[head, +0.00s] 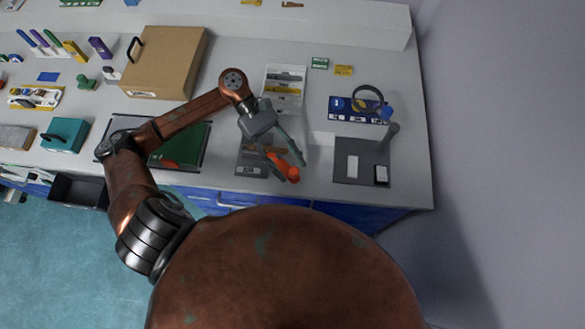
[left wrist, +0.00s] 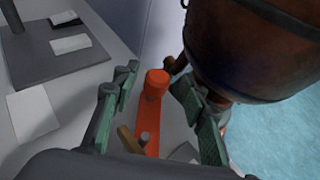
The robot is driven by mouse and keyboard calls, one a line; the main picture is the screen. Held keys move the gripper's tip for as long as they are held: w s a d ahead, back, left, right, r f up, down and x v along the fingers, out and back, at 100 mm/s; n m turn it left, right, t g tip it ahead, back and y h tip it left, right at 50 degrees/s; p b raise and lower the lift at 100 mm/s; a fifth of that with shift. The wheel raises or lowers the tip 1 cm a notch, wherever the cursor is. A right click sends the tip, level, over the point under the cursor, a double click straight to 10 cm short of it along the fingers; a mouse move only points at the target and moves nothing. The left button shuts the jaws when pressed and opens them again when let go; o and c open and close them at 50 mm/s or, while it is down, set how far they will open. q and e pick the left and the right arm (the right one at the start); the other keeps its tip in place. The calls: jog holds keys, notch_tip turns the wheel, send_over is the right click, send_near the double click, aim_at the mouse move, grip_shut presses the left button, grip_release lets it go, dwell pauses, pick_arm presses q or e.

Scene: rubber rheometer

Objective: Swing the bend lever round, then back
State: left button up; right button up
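The bend lever (head: 284,168) is an orange-red arm on a small grey bending fixture (head: 248,170) near the front edge of the bench. In the left wrist view the lever (left wrist: 152,120) has a round upright knob at its far end. My left gripper (head: 284,158) is over the fixture. In the left wrist view my left gripper (left wrist: 155,79) has its green fingers apart, one on each side of the knob, with gaps visible. A tan strip (left wrist: 129,142) and a grey pin (left wrist: 145,138) show beside the lever's near end. My right gripper is not in view.
A dark grey plate (head: 344,178) with a post and two pale blocks stands to the right. A green board (head: 182,150) in a dark tray lies to the left, and a cardboard box (head: 170,62) stands behind. A white card with samples (head: 285,88) lies behind the fixture.

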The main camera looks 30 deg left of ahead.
pick_arm(q)
jog(key=v, duration=1)
